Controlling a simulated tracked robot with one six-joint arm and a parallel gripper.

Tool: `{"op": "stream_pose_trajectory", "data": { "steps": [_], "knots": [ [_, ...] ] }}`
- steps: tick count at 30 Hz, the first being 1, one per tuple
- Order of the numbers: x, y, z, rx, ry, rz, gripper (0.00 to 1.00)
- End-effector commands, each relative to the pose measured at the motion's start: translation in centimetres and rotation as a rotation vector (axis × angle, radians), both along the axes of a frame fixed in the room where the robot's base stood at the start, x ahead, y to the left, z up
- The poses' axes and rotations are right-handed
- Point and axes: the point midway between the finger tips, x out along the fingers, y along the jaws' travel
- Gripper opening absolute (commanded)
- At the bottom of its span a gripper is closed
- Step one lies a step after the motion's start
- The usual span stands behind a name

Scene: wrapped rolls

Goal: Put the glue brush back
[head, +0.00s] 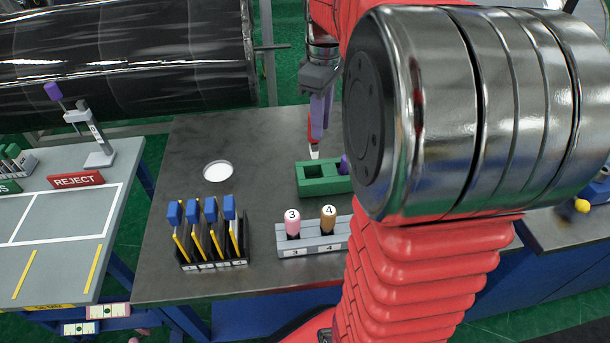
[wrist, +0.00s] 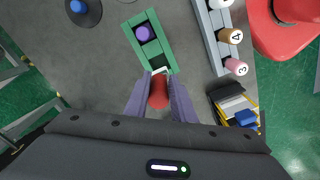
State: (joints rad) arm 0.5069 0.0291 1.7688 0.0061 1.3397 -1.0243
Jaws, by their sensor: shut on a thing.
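The glue brush has a red handle (head: 310,128) and a pale tip (head: 314,152) pointing down. My gripper (head: 319,118) has purple fingers shut on the brush handle. In the wrist view the red handle (wrist: 158,93) shows between the fingers (wrist: 160,85), with the pale tip at the end of the green block (wrist: 168,57). One dark square slot of the block looks empty. A purple-topped item (wrist: 143,33) fills another slot. Whether the tip touches the block cannot be told.
A grey rack (head: 312,249) with pink and brown handles marked 3 and 4 stands in front of the block. A black rack (head: 214,264) of blue-and-yellow tools is to its left. A white disc (head: 218,171) lies on the dark table. My arm hides the table's right part.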

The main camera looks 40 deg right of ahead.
Motion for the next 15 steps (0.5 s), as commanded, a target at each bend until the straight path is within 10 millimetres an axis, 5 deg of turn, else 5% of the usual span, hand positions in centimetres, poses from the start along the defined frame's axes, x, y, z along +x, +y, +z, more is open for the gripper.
{"op": "stream_pose_trajectory", "data": {
  "steps": [10,15],
  "knots": [
    [0.3,0.5,-0.2,0.000,0.001,0.014,0.00],
    [0.3,0.6,-2.0,0.002,0.003,0.017,0.00]
  ]
}}
